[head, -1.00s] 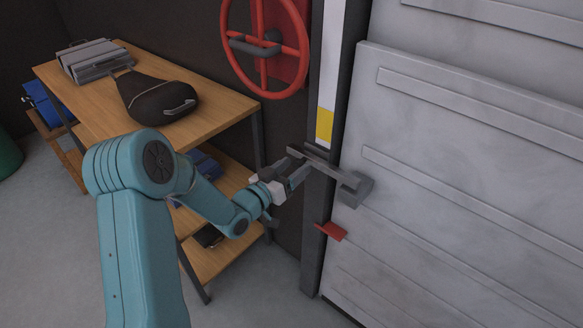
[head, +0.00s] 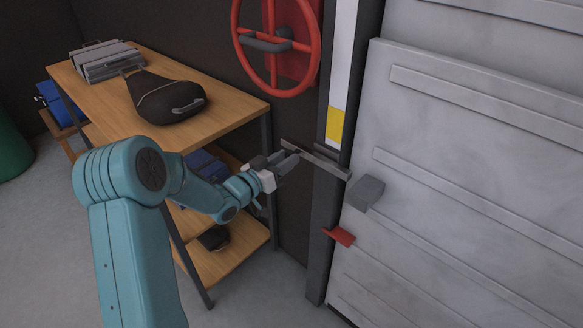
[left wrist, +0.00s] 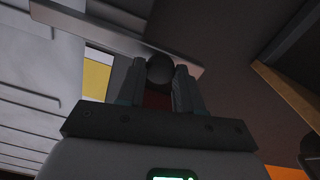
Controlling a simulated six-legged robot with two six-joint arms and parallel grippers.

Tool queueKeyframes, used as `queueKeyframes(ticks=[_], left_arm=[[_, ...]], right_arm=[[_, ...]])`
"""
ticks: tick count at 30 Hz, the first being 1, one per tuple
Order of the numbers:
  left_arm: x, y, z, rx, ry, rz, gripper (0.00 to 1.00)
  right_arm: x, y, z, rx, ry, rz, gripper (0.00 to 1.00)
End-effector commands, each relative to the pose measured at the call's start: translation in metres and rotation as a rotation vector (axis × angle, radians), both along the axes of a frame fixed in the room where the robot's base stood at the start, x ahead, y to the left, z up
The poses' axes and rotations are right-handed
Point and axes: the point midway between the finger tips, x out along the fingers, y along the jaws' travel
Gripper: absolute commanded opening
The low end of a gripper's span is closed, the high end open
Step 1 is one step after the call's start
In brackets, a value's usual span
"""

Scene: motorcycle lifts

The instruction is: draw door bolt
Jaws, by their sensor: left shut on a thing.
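The door bolt (head: 322,163) is a grey flat bar crossing the dark door post (head: 324,210). Its right end stops short of the grey block (head: 366,193) on the door (head: 450,220), with a small gap between them in the head view. My left gripper (head: 292,158) is at the bolt's left part. In the left wrist view the fingers (left wrist: 160,88) are shut on a dark round knob (left wrist: 160,67), beside the grey bar (left wrist: 112,38). The fingertips are small and partly unclear in the head view. My right gripper is not in view.
A red handwheel (head: 275,45) is on the wall above the bolt. A red tab (head: 340,236) sticks out below it. A wooden shelf table (head: 225,105) with a black bag (head: 165,97) stands close to my left arm. Floor at lower left is clear.

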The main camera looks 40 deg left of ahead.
Motion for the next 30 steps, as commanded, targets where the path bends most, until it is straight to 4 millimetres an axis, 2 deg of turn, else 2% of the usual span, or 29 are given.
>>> queueKeyframes(ticks=[5, 6, 8, 17, 20, 23, 30], left_arm=[[0.000, 0.004, 0.003, 0.002, -0.004, 0.012, 0.00], [0.000, 0.005, 0.003, 0.002, -0.004, 0.012, 0.41], [0.000, 0.005, 0.003, 0.001, -0.003, 0.013, 0.61], [-0.001, 0.003, 0.002, 0.001, -0.001, 0.008, 0.61], [-0.008, 0.004, 0.001, 0.002, -0.001, 0.009, 0.61], [-0.026, 0.006, 0.001, 0.001, -0.001, 0.011, 0.61], [-0.090, 0.011, 0.000, 0.002, 0.000, 0.015, 0.61]], right_arm=[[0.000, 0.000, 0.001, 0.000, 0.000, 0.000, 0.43], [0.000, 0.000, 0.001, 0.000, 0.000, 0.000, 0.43], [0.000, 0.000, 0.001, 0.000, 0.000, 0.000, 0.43], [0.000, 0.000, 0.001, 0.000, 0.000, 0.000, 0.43], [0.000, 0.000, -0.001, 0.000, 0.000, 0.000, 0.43], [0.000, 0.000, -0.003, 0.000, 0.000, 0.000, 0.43], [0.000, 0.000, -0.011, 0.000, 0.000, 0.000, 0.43]])
